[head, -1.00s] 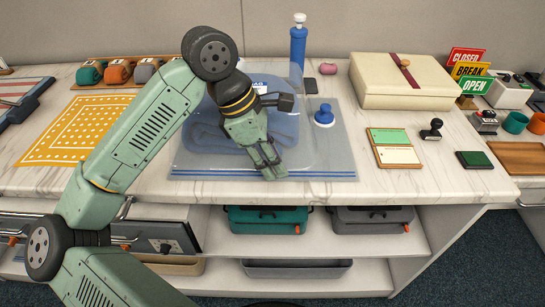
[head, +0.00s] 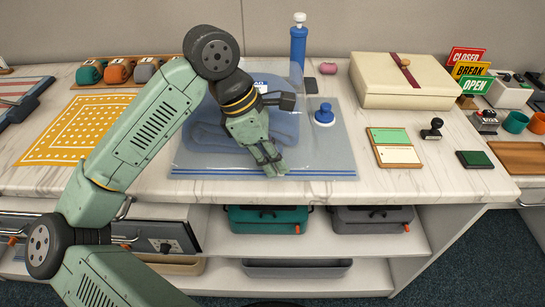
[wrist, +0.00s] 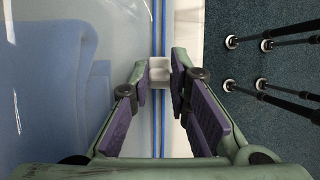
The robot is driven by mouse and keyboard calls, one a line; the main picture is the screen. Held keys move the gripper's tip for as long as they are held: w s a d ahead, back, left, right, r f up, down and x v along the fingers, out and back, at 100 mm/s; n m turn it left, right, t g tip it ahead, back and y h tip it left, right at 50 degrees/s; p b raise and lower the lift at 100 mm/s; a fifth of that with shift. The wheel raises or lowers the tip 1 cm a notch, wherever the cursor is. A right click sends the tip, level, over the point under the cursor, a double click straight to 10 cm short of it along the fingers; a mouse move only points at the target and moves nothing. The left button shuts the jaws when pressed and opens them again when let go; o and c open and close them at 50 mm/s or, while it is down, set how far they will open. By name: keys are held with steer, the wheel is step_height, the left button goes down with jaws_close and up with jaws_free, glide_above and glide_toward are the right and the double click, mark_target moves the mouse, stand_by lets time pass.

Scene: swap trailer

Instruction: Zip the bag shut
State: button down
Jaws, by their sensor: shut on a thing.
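The clear bag (head: 330,155) lies flat on the counter with a folded blue towel (head: 215,130) inside. A blue zip strip (head: 215,173) runs along its front edge. In the wrist view the strip (wrist: 159,30) runs up the picture, and a small whitish slider (wrist: 159,69) sits on it. My gripper (head: 277,170) is at the front edge of the bag, right of the strip's middle. In the wrist view my gripper (wrist: 160,75) has its fingertips on both sides of the slider, shut on it. In the head view the fingers hide the slider.
A blue valve cap (head: 324,115) is on the bag's right part. A blue pump (head: 298,45) stands behind. A cream box (head: 400,85), cards (head: 394,148) and a stamp (head: 432,129) lie to the right. The counter's front edge is close before the zip.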

steer(key=d+b, duration=0.4)
steer(key=d, duration=1)
steer(key=shift+d+b, duration=0.1)
steer(key=shift+b, duration=0.3)
steer(key=c, duration=1.5)
jaws_free()
steer(key=shift+r, duration=0.1)
steer(key=v, duration=1.2)
steer(key=shift+s, duration=0.1)
